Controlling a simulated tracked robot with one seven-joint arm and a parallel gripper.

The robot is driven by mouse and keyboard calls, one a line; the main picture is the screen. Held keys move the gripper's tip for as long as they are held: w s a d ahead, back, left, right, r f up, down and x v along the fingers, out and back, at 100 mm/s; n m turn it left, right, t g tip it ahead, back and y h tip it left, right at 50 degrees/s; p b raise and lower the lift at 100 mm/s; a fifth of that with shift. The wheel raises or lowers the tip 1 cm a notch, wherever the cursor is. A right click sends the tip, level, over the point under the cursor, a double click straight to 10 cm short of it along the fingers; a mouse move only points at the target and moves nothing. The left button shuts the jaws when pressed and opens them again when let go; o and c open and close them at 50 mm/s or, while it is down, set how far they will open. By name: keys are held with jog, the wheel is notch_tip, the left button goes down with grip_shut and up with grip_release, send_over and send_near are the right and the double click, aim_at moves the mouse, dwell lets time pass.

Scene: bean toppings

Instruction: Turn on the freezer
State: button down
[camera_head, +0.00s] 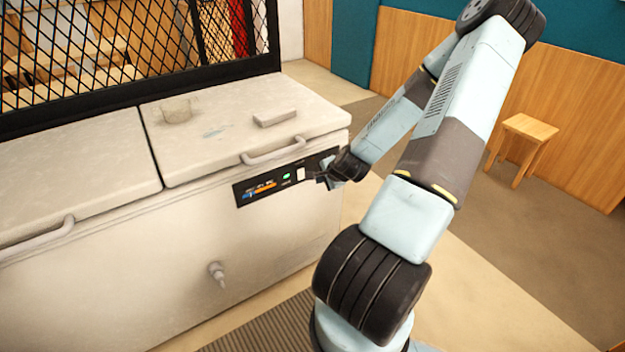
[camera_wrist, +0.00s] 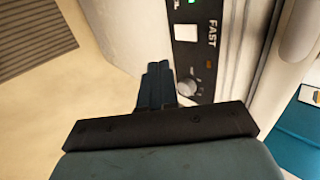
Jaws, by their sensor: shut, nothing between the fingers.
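A white chest freezer (camera_head: 250,240) stands at the left, with a black control panel (camera_head: 270,184) on its upper front right. The panel has a small lit green light (camera_head: 286,177) and a white square switch (camera_head: 300,173). In the wrist view the green light (camera_wrist: 191,2), the white switch (camera_wrist: 187,33) marked FAST and a round grey knob (camera_wrist: 188,87) show. My gripper (camera_wrist: 157,70) is shut and empty, its tips just left of the panel by the switch and knob. In the head view my gripper (camera_head: 325,178) is at the panel's right end and partly hides it. I cannot tell whether it touches.
The freezer has two lids with handles (camera_head: 273,151), and a drain tap (camera_head: 217,273) low on its front. A black mesh screen (camera_head: 140,50) rises behind it. A wooden stool (camera_head: 524,140) stands at the right. A ribbed mat (camera_head: 265,328) lies before the freezer.

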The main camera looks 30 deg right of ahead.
aim_at(301, 177)
jog(key=w+r+x, duration=0.1)
jog(key=w+x, duration=0.1)
jog(key=x, duration=1)
jog(key=shift+r, duration=0.3)
jog(key=shift+w+f, duration=0.1)
jog(key=shift+w, duration=0.1)
jog(key=shift+r, duration=0.85)
